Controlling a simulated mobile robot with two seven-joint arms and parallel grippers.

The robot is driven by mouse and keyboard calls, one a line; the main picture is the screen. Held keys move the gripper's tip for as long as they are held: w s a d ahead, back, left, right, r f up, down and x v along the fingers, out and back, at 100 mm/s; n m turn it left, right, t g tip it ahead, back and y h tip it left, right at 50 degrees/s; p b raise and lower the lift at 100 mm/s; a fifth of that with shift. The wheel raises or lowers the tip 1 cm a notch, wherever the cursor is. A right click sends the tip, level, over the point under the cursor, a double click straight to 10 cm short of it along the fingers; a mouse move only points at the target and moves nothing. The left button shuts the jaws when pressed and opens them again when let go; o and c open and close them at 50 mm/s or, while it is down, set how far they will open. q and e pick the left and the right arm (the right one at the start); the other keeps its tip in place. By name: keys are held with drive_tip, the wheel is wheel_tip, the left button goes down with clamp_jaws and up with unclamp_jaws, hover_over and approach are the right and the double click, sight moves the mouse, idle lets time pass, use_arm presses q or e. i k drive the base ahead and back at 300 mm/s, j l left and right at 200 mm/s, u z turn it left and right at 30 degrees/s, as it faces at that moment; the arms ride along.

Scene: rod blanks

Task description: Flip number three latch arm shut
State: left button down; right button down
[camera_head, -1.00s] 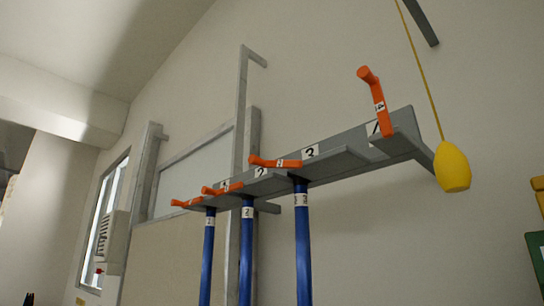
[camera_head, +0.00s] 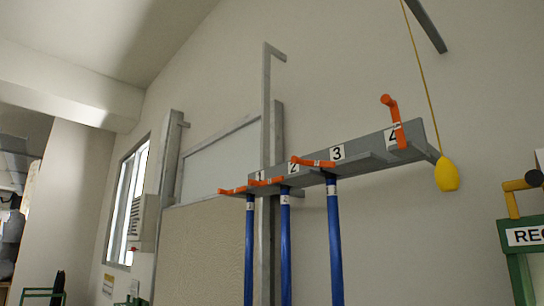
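A grey rack (camera_head: 375,160) on the wall has slots labelled 1 to 4. The third orange latch arm (camera_head: 313,163), just left of the label 3 (camera_head: 338,153), lies nearly flat, its knob end pointing left. Two more orange latch arms, the first (camera_head: 233,191) and second (camera_head: 266,181), also lie low. The fourth orange latch arm (camera_head: 397,122), by label 4, stands up. Blue rods hang below the rack: a left one (camera_head: 249,250), a middle one (camera_head: 285,245) and a right one (camera_head: 335,245) under the third arm. Neither gripper is in view.
A yellow float (camera_head: 447,175) hangs on a cord right of the rack. A green frame with a white sign (camera_head: 530,236) stands at the right edge. A grey post (camera_head: 267,120) rises behind the rack. A window (camera_head: 127,207) is at the left.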

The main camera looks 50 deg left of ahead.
sight(294, 159)
drive_tip(key=u, duration=1.5)
